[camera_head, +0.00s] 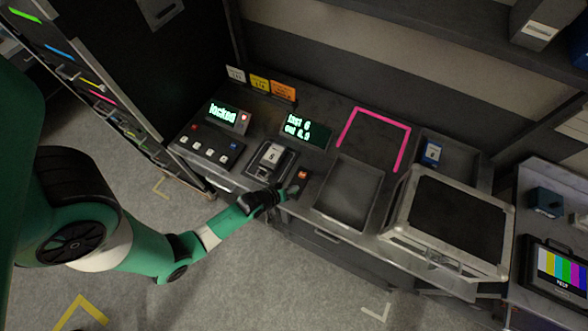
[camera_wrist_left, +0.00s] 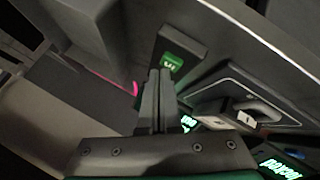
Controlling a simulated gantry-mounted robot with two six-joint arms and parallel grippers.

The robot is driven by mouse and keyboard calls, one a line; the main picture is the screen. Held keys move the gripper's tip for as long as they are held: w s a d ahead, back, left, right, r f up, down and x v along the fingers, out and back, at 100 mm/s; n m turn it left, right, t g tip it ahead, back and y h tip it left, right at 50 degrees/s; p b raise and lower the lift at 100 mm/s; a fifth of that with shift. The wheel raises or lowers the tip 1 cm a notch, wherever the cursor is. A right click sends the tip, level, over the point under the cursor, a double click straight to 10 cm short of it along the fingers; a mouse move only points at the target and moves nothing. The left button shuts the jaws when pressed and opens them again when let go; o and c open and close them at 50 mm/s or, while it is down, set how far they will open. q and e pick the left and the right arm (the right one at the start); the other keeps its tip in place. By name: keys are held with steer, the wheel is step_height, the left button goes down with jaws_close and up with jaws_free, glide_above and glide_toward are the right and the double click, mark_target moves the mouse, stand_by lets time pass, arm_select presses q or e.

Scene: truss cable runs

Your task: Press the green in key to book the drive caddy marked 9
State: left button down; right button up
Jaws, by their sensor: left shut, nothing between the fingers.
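The green in key (camera_wrist_left: 172,62) shows lit in the left wrist view, on a small dark block. My left gripper (camera_wrist_left: 160,74) is shut and empty, its fingertips at the near edge of that key; I cannot tell whether they touch it. In the head view the gripper (camera_head: 284,193) is over the bench's front edge, beside an orange key (camera_head: 302,174), and mostly covers the green one. A caddy (camera_head: 270,156) with a white label sits in the dock left of the gripper. A blue caddy (camera_head: 432,152) stands in the right rear tray. Neither number reads surely. My right gripper is not in view.
A display reading "locked" (camera_head: 222,112) and a text display (camera_head: 304,130) stand behind the dock. An empty tray (camera_head: 346,215) and a lidded case (camera_head: 405,230) are to the right. A pink outline (camera_head: 409,140) marks clear bench behind.

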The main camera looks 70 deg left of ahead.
arm_select(q)
steer(key=shift+f+b, duration=0.35)
steer(key=shift+f, duration=0.05)
stand_by(0.5)
steer(key=shift+r+p, duration=0.85)
steer(key=shift+p, duration=0.05)
step_height(320, 180, up, 5)
steer(key=p, duration=0.5)
steer(key=shift+r, duration=0.1)
stand_by(0.4)
